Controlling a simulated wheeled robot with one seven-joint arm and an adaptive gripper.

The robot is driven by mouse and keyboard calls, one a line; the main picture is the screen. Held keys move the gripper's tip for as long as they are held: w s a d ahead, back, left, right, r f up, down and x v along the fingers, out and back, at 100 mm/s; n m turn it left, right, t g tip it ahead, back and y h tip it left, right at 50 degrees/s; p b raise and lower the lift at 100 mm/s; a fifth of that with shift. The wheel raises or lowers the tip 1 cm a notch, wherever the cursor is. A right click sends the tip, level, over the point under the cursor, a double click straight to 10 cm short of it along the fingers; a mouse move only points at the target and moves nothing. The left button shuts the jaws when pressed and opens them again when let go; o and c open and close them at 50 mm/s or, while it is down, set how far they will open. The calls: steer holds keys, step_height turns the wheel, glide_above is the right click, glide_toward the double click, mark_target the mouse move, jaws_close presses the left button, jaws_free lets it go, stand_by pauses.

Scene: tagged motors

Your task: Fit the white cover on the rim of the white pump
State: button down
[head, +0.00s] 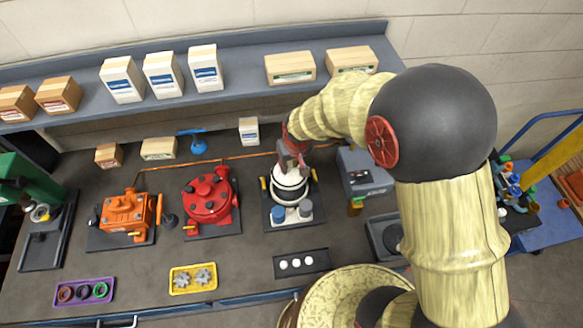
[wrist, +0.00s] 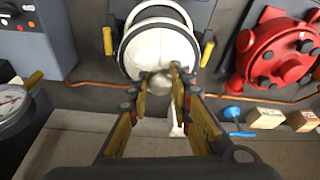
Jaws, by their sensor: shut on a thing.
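The white pump (head: 290,196) stands on a dark base near the middle of the bench, with yellow handles at its sides. My gripper (head: 292,160) comes down over it from behind. In the wrist view my gripper (wrist: 162,82) is nearly closed, its fingertips at the near edge of a round white cover (wrist: 158,48). The cover lies over the pump's top and hides most of its rim. The yellow handles show on both sides of it. I cannot tell whether the cover touches the rim all round or is a little above it.
A red pump (head: 210,197) and an orange motor (head: 126,213) stand to the left. A grey box machine (head: 364,178) is close on the right. A shelf (head: 235,92) with boxes runs behind.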

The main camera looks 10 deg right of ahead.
mark_target(290, 169)
steer(key=shift+w+f+b, duration=0.15)
steer(key=shift+f+b, duration=0.25)
steer(key=shift+f, duration=0.3)
steer(key=shift+f+b, duration=0.9)
steer(key=shift+f, duration=0.75)
steer(key=shift+f+b, duration=1.7)
steer(key=shift+f, duration=0.4)
steer(key=c, duration=1.5)
jaws_free()
steer(key=shift+c, duration=0.2)
steer(key=shift+r+p, duration=1.8)
steer(key=shift+r, duration=1.2)
